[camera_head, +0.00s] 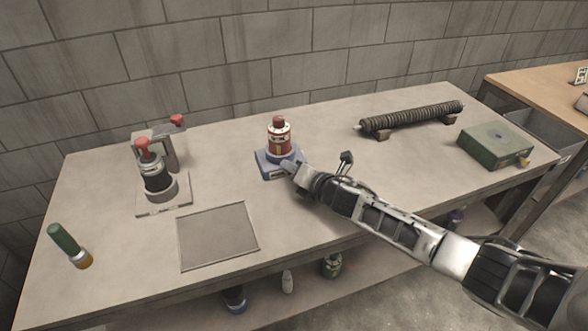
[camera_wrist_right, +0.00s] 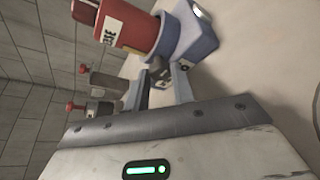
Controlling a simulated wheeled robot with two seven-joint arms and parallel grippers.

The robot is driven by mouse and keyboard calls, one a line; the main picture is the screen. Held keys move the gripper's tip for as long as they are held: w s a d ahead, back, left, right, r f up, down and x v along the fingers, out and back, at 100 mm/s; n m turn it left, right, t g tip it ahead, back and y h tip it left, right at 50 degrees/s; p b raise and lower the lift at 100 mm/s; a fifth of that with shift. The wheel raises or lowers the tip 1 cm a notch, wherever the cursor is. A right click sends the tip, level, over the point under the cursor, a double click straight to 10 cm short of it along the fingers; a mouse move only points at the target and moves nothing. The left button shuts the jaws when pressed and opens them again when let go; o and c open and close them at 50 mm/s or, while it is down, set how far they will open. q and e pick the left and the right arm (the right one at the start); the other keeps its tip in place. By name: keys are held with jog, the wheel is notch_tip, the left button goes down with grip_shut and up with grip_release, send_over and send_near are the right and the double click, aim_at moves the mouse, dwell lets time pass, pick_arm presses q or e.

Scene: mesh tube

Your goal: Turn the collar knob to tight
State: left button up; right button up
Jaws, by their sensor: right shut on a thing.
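A red cylinder (camera_head: 279,138) with a red top and pale labels stands upright in a blue base (camera_head: 268,170) at the middle of the table. In the right wrist view the red cylinder (camera_wrist_right: 128,30) and blue base (camera_wrist_right: 188,35) are close beyond the fingers; a white label shows letters ending in "SE". My right gripper (camera_head: 291,166) reaches the front right side of the base. It is shut on a small dark grey collar knob (camera_wrist_right: 160,72), partly hidden between the fingers. The knob's exact setting cannot be read. My left gripper is not in view.
A red-handled device (camera_head: 155,182) and a flat grey panel (camera_head: 218,236) are left. A green-handled tool (camera_head: 68,243) lies far left. A ribbed dark roller (camera_head: 412,116) and a green box (camera_head: 494,145) are right. Bottles stand on the lower shelf.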

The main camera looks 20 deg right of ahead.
jog(key=o, duration=1)
jog(key=v, duration=1.6)
jog(key=shift+a+m, duration=0.1)
jog(key=shift+m, duration=0.2)
jog(key=m, duration=0.2)
jog(key=s+m+h, duration=0.1)
jog(key=m, duration=0.1)
jog(key=s+a+f+m+h, duration=0.1)
jog(key=m, duration=0.1)
jog(key=shift+s+a+g, duration=0.1)
jog(key=shift+s+g, duration=0.15)
jog(key=shift+g, duration=0.05)
jog(key=s+a+f+m+g+h, duration=0.15)
jog(key=s+m+g, duration=0.35)
jog(key=s+m, duration=0.6)
jog(key=s+a+f+m+g+h, duration=0.1)
jog(key=s+f+m+g, duration=0.3)
jog(key=s+m, duration=0.6)
jog(key=w+a+f+t+y, duration=0.1)
jog(key=f+t, duration=0.1)
jog(key=w+a+f+t, duration=0.1)
jog(key=w+a+f, duration=0.1)
jog(key=w+a+f+t+y, duration=0.1)
jog(key=w+f+t, duration=0.1)
jog(key=f, duration=0.1)
jog(key=shift+w+a+f+t+y, duration=0.1)
jog(key=shift+w+a+t+y, duration=0.15)
jog(key=shift+a+t+y, duration=0.1)
